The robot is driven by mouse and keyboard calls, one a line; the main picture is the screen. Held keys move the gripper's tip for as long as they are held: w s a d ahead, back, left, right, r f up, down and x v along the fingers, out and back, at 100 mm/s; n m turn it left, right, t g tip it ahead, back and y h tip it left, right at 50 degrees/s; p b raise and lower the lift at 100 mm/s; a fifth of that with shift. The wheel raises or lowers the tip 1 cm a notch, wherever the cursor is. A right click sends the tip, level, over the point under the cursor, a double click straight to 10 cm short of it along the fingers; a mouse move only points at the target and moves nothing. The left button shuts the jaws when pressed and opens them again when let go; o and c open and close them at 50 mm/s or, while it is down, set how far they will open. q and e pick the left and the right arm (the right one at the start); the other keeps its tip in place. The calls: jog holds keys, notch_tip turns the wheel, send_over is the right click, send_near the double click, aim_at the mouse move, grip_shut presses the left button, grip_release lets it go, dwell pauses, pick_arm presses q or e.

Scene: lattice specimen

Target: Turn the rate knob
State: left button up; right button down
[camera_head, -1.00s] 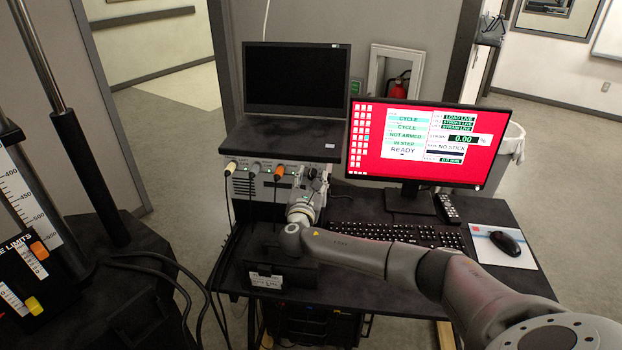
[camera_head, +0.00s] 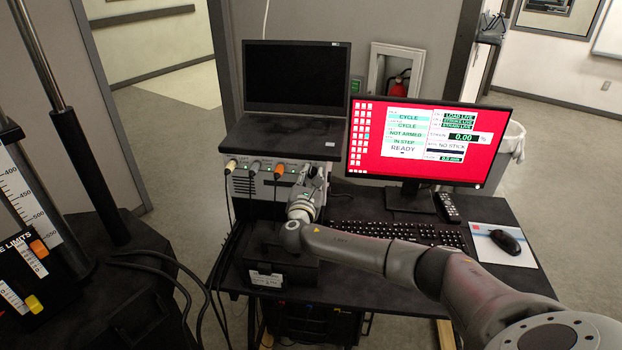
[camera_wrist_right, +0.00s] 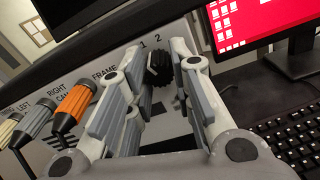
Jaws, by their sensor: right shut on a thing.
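A black ribbed knob (camera_wrist_right: 159,70) sits on the light front panel of the control box, near the marks 1 and 2, in the right wrist view. I take it as the rate knob; its label is not readable. My right gripper (camera_wrist_right: 161,60) has its fingers on both sides of this knob and is shut on it. In the head view my right gripper (camera_head: 314,182) is at the right end of the box's front panel (camera_head: 256,186) and hides the knob. My left gripper is not in view.
Orange and grey cable plugs (camera_wrist_right: 73,107) stick out left of the gripper. A red-screened monitor (camera_head: 414,143), keyboard (camera_head: 395,234) and mouse (camera_head: 505,241) stand to the right. A dark laptop (camera_head: 296,78) sits above the box. A black box (camera_head: 281,275) lies in front.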

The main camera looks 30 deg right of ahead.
jog(key=m+b, duration=0.1)
jog(key=m, duration=0.1)
jog(key=m+b, duration=0.2)
jog(key=shift+f, duration=0.3)
jog(key=m+b, duration=0.3)
jog(key=m, duration=0.1)
jog(key=shift+a, duration=0.1)
jog(key=m+b, duration=0.5)
jog(key=shift+r+m, duration=0.1)
jog(key=shift+m, duration=0.3)
jog(key=m+b, duration=0.2)
jog(key=shift+r+m, duration=0.15)
jog(key=shift+m, duration=0.25)
jog(key=shift+r+m+b, duration=0.1)
jog(key=shift+m+b, duration=0.2)
jog(key=shift+m, duration=0.2)
jog(key=shift+r, duration=0.1)
jog(key=c, duration=1.3)
grip_release()
jog(key=shift+w, duration=0.1)
